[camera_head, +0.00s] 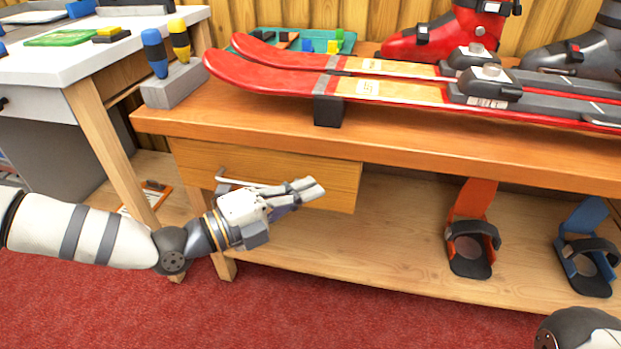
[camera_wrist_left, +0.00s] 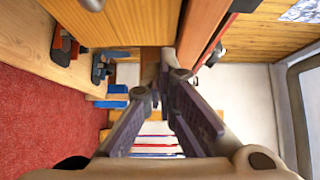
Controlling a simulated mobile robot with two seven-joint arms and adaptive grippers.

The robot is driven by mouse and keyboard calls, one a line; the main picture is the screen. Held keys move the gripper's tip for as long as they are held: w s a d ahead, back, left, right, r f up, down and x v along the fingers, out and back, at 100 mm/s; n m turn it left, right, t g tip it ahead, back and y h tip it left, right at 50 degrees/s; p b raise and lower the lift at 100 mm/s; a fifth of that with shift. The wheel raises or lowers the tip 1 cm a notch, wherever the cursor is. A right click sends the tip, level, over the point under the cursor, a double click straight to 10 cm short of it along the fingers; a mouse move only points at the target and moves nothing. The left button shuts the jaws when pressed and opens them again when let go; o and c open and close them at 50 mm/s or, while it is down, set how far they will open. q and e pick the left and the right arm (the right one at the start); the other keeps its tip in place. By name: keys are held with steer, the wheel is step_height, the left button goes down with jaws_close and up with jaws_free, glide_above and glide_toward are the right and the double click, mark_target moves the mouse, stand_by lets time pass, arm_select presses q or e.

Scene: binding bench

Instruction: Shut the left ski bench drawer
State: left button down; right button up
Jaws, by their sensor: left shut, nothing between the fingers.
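The left ski bench drawer (camera_head: 330,181) has a plain wooden front under the left part of the ski bench top (camera_head: 400,140). Its front sits close beneath the bench's front edge and no drawer interior shows; I cannot tell whether a small gap remains. Its metal handle (camera_head: 221,174) is partly hidden by my left gripper (camera_head: 318,188), which is shut and empty in front of the drawer front, fingers pointing right. In the left wrist view the shut fingers (camera_wrist_left: 163,88) show beside the drawer front (camera_wrist_left: 125,22); contact is unclear. My right gripper is out of view.
Red skis (camera_head: 290,75) and a red boot (camera_head: 445,38) stand on the bench. Orange (camera_head: 473,235) and blue (camera_head: 585,250) bindings stand on the lower shelf (camera_head: 350,250). A white-topped table (camera_head: 150,25) stands at left. Red carpet (camera_head: 330,320) in front is clear.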

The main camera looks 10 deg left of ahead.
mark_target(311, 163)
arm_select(q)
steer(key=shift+w+b, duration=0.55)
steer(key=shift+w, duration=1.45)
steer(key=w+b, duration=0.1)
steer(key=w, duration=0.1)
steer(key=w+b, duration=0.1)
steer(key=shift+w+d+f+b, duration=0.1)
steer(key=shift+w+f+b, duration=0.15)
steer(key=shift+w+b, duration=0.15)
steer(key=shift+w+r, duration=0.2)
steer(key=shift+r, duration=0.2)
